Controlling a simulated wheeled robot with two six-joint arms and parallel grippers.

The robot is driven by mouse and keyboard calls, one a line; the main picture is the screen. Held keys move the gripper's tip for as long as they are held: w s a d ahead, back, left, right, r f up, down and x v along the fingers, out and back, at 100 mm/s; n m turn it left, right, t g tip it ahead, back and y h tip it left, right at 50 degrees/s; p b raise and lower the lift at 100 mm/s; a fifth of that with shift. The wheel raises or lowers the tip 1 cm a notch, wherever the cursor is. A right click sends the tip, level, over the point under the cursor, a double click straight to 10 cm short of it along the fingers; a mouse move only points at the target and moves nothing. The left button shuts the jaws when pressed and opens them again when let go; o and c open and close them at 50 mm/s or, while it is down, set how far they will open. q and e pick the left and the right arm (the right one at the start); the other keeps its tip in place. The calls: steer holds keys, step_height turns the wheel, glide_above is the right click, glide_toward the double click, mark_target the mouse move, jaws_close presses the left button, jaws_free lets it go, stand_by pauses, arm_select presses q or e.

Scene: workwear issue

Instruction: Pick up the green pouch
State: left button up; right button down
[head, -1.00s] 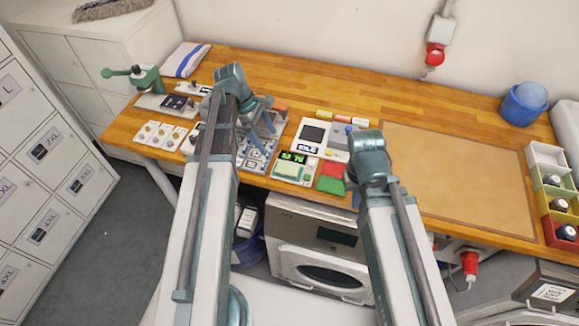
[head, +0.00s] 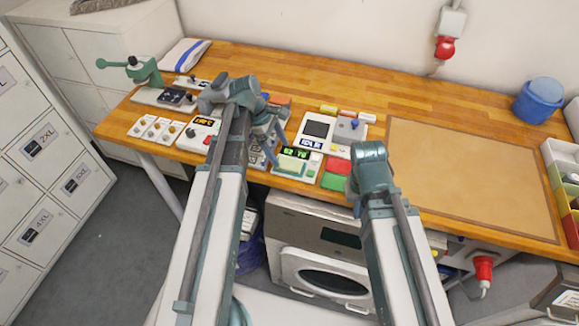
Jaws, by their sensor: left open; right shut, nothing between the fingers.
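A flat green piece (head: 333,182), possibly the green pouch, lies at the bench's front edge, just in front of a red piece (head: 339,165). I cannot tell from its look whether it is a pouch. My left gripper (head: 268,143) is open above the small devices, left of the green piece, and partly hidden by its own wrist. My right gripper (head: 356,200) is shut and empty, mostly hidden behind its wrist, just right of the green piece.
Several control panels, including a device with a green display (head: 294,160), crowd the wooden bench's left half. A tan mat (head: 470,180) lies clear on the right. A blue bin (head: 538,102) and coloured trays (head: 562,185) stand beyond. A front-loading machine (head: 318,235) is below.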

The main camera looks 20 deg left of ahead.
mark_target(286, 162)
arm_select(q)
steer(key=b+x, duration=0.4)
steer(key=shift+w+a+f, duration=0.25)
steer(key=shift+a+f, duration=0.1)
steer(key=shift+d+f, duration=0.2)
steer(key=shift+f, duration=0.05)
steer(key=shift+r, duration=0.1)
steer(key=c, duration=1.4)
steer(key=shift+r, duration=0.1)
steer(key=shift+c, duration=0.2)
